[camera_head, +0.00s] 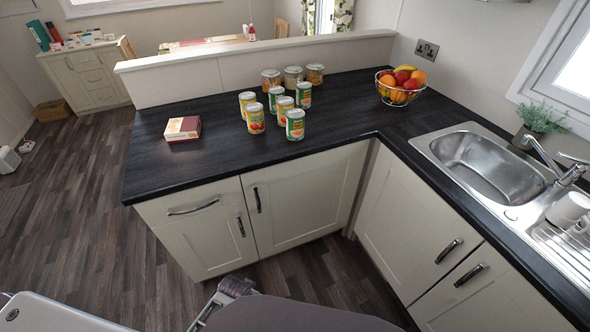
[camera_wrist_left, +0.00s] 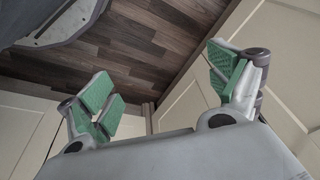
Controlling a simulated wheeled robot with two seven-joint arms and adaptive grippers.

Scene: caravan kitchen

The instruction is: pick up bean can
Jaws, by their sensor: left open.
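Several cans stand upright in a cluster on the dark counter in the head view. A front can with a green and white label (camera_head: 295,124) and a front can with a yellow and red label (camera_head: 255,118) are nearest the counter edge; others stand behind them. The labels are too small to tell which one is the bean can. My left gripper (camera_wrist_left: 163,85) is open and empty in the left wrist view, its green-padded fingers wide apart. It is low in front of the cabinets, well away from the cans. My right gripper is not in view.
Lidded glass jars (camera_head: 293,76) stand behind the cans. A red and cream box (camera_head: 183,128) lies to their left, and a fruit basket (camera_head: 400,87) stands to their right. The dark counter (camera_head: 220,160) is bare in front. Cabinet doors (camera_head: 305,200) rise below its edge. A sink (camera_head: 485,165) is at right.

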